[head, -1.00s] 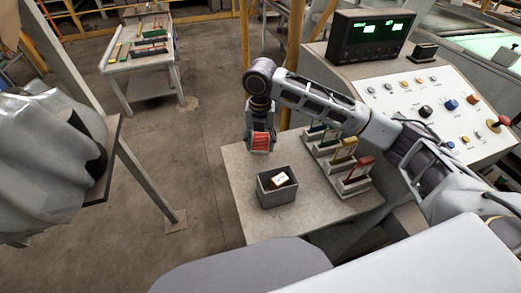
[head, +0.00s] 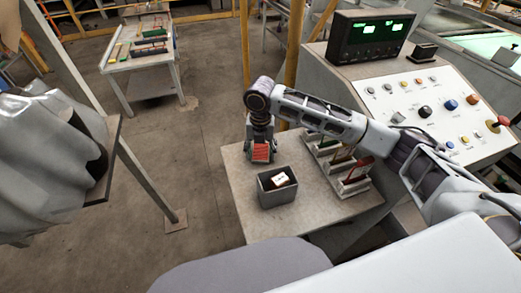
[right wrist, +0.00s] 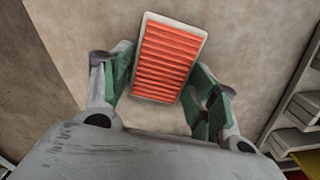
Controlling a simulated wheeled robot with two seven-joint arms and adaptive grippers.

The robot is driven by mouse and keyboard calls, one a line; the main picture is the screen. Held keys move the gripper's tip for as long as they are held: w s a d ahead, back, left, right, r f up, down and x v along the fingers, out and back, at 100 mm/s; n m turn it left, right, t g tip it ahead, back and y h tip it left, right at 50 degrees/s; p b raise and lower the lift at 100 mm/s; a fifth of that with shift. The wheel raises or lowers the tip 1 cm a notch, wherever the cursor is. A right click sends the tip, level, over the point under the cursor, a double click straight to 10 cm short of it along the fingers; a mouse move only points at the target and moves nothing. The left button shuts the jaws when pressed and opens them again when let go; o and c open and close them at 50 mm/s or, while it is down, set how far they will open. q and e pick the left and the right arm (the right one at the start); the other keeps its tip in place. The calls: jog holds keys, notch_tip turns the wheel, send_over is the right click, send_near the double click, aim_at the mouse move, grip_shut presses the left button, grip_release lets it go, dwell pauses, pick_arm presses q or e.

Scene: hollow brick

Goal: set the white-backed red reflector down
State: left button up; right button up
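The red reflector (head: 261,152) has a ribbed red face and a pale rim; its white back is hidden. It also shows in the right wrist view (right wrist: 168,58), red face towards the camera and tilted. My right gripper (head: 261,148) points down over the far left part of the grey table (head: 238,172). Its green-padded fingers (right wrist: 162,58) sit against the reflector's two long edges, shut on it. The reflector is low over the tabletop; I cannot tell whether it touches. My left gripper is not in view.
A grey open box (head: 277,195) holding a dark item with a white label stands nearer than the gripper. A rack (head: 352,187) with several coloured pieces stands to the right, below a control panel (head: 440,105). Bare tabletop lies around the box.

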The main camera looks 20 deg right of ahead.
aim_at(260, 153)
jog(key=shift+o, duration=0.9)
notch_tip(260, 153, up, 12)
jog(key=shift+b, duration=0.3)
dwell(0.8)
